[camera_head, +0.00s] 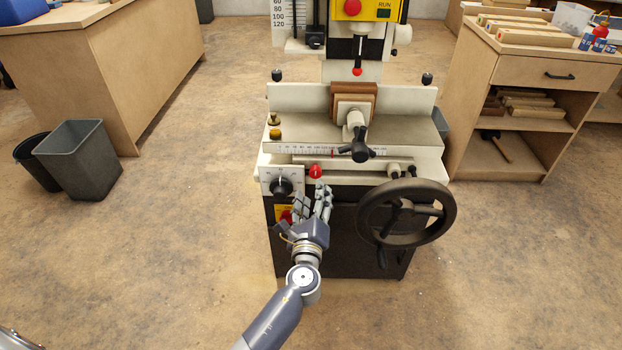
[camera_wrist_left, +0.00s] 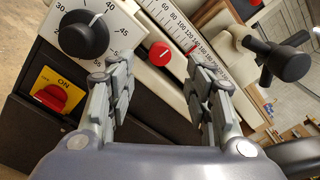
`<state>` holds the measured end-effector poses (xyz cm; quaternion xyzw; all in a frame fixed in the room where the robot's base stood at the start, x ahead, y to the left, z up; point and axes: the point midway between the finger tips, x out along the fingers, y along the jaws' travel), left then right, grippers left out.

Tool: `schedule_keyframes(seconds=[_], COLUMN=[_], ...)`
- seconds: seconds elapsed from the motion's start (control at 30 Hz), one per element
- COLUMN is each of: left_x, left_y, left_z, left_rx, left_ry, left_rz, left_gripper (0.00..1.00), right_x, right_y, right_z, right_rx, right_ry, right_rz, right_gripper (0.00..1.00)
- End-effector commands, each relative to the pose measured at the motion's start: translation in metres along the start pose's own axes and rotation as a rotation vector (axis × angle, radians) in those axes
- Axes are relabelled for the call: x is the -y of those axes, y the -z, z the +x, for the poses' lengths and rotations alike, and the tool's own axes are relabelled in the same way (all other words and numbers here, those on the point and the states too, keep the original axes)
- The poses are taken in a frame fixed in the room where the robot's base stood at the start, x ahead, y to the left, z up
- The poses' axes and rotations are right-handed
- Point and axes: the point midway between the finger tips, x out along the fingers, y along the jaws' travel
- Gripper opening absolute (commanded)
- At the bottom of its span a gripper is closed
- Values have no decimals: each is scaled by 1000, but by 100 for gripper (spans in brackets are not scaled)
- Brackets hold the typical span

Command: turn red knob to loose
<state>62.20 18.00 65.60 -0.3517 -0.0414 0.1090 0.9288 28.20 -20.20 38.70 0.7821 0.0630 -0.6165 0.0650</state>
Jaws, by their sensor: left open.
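The red knob (camera_head: 316,171) is a small round red knob with a white mark, on the front of the white machine, right of the black dial. It also shows in the left wrist view (camera_wrist_left: 160,53), beyond and between my fingertips. My left gripper (camera_head: 312,193) is open and empty just in front of the machine, close to the knob but apart from it. Its two fingers also stand spread in the left wrist view (camera_wrist_left: 160,80). My right gripper is not in view.
A black dial (camera_wrist_left: 83,35) and a red switch on a yellow ON plate (camera_wrist_left: 52,96) sit left of the knob. A black handwheel (camera_head: 441,226) and a black clamp handle (camera_head: 359,151) stand to the right. The floor before the machine is clear.

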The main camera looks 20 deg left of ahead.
Motion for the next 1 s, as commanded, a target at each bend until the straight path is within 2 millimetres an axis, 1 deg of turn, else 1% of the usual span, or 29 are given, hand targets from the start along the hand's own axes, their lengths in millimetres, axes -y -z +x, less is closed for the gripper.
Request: schedule_keyframes(seconds=[0.03,0.1,0.2,0.33,0.5,0.8,0.83,0.87,0.9,0.97,1.0], left_x=[0,0,0,0,0,0,0,0,0,0,0], left_y=[-1,0,0,0,0,0,0,0,0,0,0], left_z=[11,24,39,55,65,66,66,66,66,66,66], left_rx=[2,3,2,2,1,0,0,0,0,0,1], left_ry=[0,0,-1,0,-1,-2,-2,-2,-2,-2,-2], left_rz=[-1,-1,-1,-1,-2,-3,-3,-3,-3,-3,-3], left_gripper=[48,48,48,48,48,48,43,36,27,14,4], right_x=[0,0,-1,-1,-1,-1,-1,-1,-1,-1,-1], right_y=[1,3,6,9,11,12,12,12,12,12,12], right_z=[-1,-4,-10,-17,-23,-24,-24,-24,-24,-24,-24], right_rx=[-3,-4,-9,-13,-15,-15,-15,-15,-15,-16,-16], right_ry=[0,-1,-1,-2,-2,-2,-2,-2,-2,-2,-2], right_rz=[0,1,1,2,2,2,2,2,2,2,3], right_gripper=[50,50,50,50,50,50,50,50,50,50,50])
